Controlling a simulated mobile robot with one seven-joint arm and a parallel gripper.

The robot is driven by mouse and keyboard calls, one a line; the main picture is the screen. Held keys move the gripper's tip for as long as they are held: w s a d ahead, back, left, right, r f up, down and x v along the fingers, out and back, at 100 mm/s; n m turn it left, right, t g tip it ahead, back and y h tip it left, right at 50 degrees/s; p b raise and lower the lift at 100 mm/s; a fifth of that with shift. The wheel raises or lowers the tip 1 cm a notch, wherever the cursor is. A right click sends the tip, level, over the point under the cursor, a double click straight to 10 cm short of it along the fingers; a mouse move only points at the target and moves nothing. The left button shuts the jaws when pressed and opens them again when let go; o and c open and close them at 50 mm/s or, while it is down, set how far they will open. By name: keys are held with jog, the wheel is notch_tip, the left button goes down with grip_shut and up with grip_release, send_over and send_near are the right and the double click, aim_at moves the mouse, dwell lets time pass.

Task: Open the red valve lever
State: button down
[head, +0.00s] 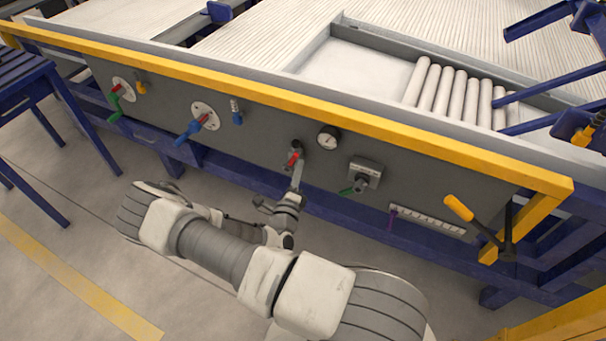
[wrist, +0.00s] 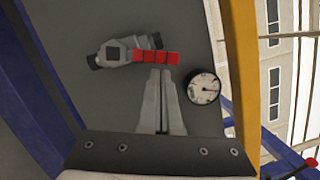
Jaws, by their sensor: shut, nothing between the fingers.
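The red valve lever (head: 293,159) is on the grey panel, left of the round gauge. In the wrist view the red lever (wrist: 157,57) points right from a grey metal valve body (wrist: 115,54), across the view just beyond my fingertips. My gripper (wrist: 162,72) is shut and empty. Its tips overlap the lever's lower edge in the wrist view; I cannot tell whether they touch it. In the head view my gripper (head: 298,166) reaches up from below and partly hides the valve.
The gauge (head: 328,138) is right of the valve, and a grey box (head: 365,172) with a green handle is further right. A blue-handled valve (head: 190,131) is to the left. A yellow rail (head: 280,99) runs above the panel. The floor in front is clear.

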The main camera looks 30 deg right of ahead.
jog(key=r+n+p, duration=0.1)
jog(key=p, duration=0.1)
jog(key=w+a+n+p, duration=0.1)
jog(key=n+p, duration=0.1)
jog(key=shift+r+y, duration=0.3)
jog(key=shift+r, duration=0.05)
jog(key=shift+w+a+p, duration=0.15)
jog(key=shift+w+p, duration=0.15)
jog(key=shift+p, duration=0.05)
